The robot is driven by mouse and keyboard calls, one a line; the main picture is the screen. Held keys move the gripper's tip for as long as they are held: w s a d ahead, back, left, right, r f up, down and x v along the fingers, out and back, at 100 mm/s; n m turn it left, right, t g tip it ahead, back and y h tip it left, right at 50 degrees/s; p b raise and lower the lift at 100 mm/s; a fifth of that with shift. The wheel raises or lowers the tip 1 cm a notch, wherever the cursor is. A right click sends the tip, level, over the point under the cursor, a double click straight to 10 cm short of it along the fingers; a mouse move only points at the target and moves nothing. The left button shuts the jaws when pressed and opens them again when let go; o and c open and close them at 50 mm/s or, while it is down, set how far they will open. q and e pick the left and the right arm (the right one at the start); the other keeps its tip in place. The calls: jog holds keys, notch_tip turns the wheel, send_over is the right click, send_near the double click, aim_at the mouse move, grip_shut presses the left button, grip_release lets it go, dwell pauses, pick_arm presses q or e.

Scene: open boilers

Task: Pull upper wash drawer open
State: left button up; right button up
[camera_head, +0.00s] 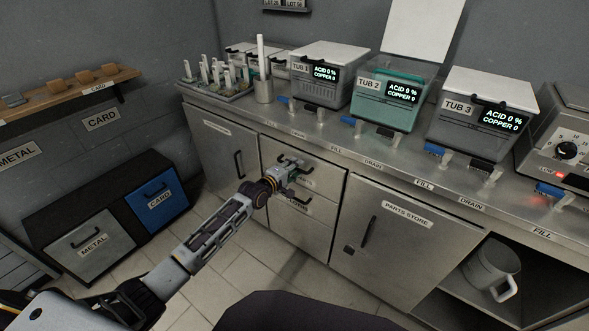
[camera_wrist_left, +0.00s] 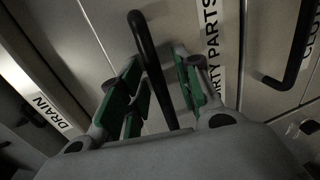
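The upper drawer (camera_head: 328,180) is the top metal front under the worktop in the head view and looks shut. Its label reads partly "DIRTY PARTS" in the wrist view. My left gripper (camera_head: 292,165) is at this drawer's front and covers part of it. In the left wrist view the black bar handle (camera_wrist_left: 150,65) runs between the green-padded fingers of the left gripper (camera_wrist_left: 160,92). The fingers are spread, one on each side of the bar, with a gap visible at the right finger. Contact at the left finger is unclear. My right gripper is not in view.
A lower drawer (camera_head: 300,219) sits below, with its own handle (camera_wrist_left: 297,45) in the wrist view. Cabinet doors flank the drawers, the parts store door (camera_head: 385,245) on the right. Several tubs stand on the worktop. Tiled floor (camera_head: 240,280) before the drawers is clear.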

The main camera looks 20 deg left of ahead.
pick_arm(q)
jog(key=shift+w, duration=0.1)
grip_shut()
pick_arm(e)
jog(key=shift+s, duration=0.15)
pick_arm(q)
jog(key=shift+s, duration=0.25)
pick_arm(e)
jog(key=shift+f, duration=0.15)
